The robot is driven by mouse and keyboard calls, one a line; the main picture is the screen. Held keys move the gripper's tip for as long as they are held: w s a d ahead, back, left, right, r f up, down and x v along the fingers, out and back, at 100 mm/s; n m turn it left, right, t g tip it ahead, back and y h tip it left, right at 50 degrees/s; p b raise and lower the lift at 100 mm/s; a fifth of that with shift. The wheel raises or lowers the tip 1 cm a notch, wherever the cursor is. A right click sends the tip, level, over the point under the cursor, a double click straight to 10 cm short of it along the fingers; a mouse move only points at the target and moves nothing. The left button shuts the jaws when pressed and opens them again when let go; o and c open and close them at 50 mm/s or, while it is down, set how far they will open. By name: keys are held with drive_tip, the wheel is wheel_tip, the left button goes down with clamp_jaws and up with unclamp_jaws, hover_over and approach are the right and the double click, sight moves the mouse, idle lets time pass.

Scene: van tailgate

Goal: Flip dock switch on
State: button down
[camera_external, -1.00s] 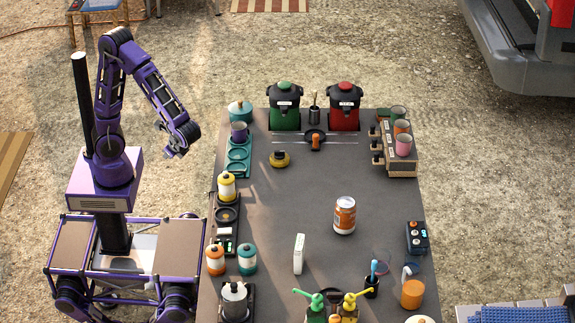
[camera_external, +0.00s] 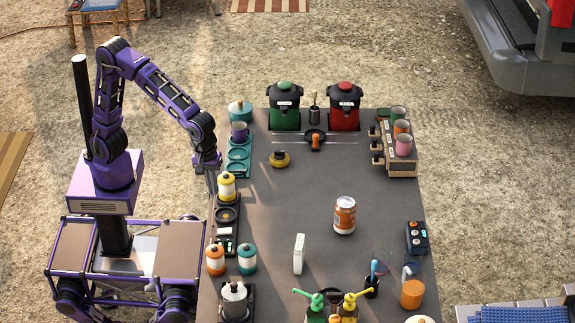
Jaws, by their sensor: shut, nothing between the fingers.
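A dark dock strip (camera_external: 214,227) lies along the left edge of the grey tabletop. It holds a yellow canister with a white band (camera_external: 226,187), a dark ring-shaped seat (camera_external: 227,214) and, at its near end, a small panel (camera_external: 223,245) with light markings. A switch on this panel is too small to make out, and I cannot tell its position. My gripper (camera_external: 210,189) points down at the table's left edge, just left of the yellow canister and beyond the panel. It is shut and empty. I cannot tell whether it touches anything.
Orange (camera_external: 215,259) and teal (camera_external: 247,258) canisters stand nearer than the panel. The table between dock strip and can is clear.

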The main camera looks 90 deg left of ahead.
sight(228, 230)
drive_tip(key=shift+w+d+r+n+t+h, duration=0.3)
drive_tip(key=shift+w+d+r+n+t, duration=0.15)
drive_tip(key=shift+w+d+n, duration=0.5)
drive_tip(key=shift+s+a, duration=0.15)
drive_tip(key=f+b, duration=0.1)
drive_tip(key=f, duration=0.3)
drive_tip(key=w+f, duration=0.1)
drive_tip(key=f, duration=0.4)
drive_tip(key=w+f+b, duration=0.1)
drive_tip(key=f, duration=0.3)
drive_tip(key=shift+f+b, duration=0.35)
drive_tip(key=shift+f, duration=0.05)
